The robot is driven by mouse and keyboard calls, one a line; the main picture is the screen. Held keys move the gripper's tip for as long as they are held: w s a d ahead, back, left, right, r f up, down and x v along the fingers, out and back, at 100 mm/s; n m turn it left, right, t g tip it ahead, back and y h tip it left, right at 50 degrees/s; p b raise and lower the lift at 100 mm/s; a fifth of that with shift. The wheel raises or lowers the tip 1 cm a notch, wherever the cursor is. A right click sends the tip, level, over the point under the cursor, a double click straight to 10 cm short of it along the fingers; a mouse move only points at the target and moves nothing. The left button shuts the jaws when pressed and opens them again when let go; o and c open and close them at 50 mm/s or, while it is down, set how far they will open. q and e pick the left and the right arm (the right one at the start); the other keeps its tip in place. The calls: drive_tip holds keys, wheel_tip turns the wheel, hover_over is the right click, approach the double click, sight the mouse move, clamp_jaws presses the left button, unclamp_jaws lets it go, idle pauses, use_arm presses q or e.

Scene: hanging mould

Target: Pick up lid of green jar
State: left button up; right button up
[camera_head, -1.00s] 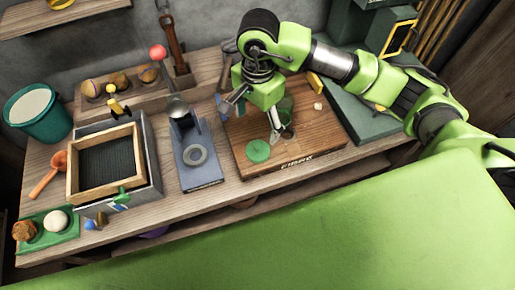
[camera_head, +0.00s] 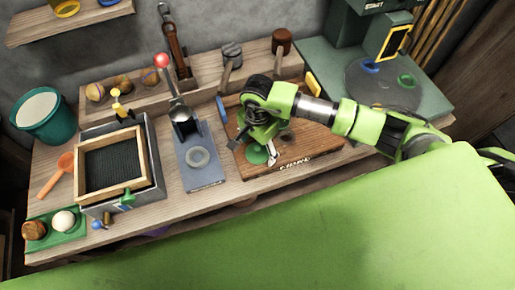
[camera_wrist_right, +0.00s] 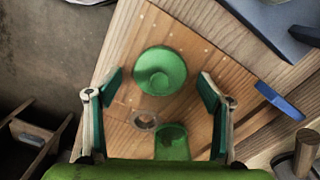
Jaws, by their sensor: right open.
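A round green lid (camera_wrist_right: 160,70) with a raised centre lies on the wooden board. It also shows in the head view (camera_head: 257,155), partly covered by my right gripper. My right gripper (camera_wrist_right: 157,97) is open and empty above the board, with its two fingers spread on either side. The lid lies between and slightly beyond the fingertips in the wrist view. A green jar (camera_wrist_right: 173,143) stands nearer the gripper's base, its lower part cut off by my gripper body. My left gripper is in neither view.
The wooden board (camera_head: 310,151) also bears a small round metal ring (camera_wrist_right: 144,121). A press with a blue-grey base (camera_head: 202,174) stands left of the board. A blue-handled tool (camera_wrist_right: 280,101) lies near the board's edge. A dark green machine (camera_head: 430,95) stands right.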

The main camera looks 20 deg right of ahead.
drive_tip(key=shift+f, duration=0.3)
drive_tip(key=c, duration=0.9)
drive_tip(key=shift+c, duration=0.2)
drive_tip(key=shift+r, duration=0.1)
